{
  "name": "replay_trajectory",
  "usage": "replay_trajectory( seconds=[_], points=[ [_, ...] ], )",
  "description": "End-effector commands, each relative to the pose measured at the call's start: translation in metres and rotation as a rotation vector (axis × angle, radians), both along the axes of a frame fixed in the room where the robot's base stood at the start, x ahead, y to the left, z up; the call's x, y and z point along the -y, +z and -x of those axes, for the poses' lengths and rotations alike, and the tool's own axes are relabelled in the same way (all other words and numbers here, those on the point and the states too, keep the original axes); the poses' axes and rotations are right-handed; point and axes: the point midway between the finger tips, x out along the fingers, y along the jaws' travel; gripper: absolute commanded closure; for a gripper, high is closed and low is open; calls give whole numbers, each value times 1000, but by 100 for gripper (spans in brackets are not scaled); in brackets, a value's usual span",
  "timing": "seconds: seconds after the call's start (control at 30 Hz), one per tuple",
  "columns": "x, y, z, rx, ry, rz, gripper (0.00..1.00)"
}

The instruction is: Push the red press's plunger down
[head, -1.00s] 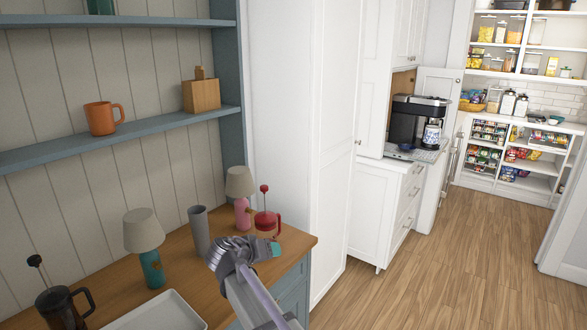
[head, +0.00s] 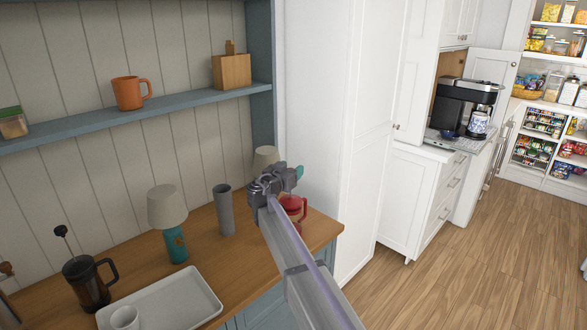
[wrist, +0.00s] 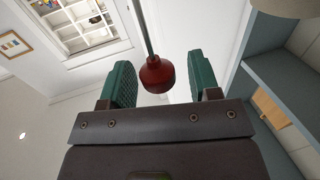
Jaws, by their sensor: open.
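The red press (head: 297,206) stands on the wooden counter near its right end. My arm and gripper hide part of it and its plunger knob in the head view. In the wrist view the round red plunger knob (wrist: 157,75) on its thin rod shows in the gap between my green fingers. My gripper (wrist: 158,85) is open, with a finger on each side of the knob and gaps between. In the head view my gripper (head: 298,172) is over the press at about knob height. I cannot tell whether it touches the knob.
A lamp with a teal base (head: 174,245), a grey cylinder (head: 223,210) and a partly hidden lamp (head: 265,157) stand left of the press. A black press (head: 88,283) and a white tray (head: 180,303) are farther left. A blue shelf (head: 190,102) runs above.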

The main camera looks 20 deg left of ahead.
Motion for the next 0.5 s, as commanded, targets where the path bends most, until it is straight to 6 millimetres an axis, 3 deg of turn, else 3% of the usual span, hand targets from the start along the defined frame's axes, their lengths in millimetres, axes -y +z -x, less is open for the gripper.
replay_trajectory(
  seconds=[0.1,0.37,0.5],
  points=[
    [2,0,-15,0,-2,0,44],
    [4,0,-17,0,-1,0,44],
    [3,0,-17,0,-1,0,55]
  ],
)
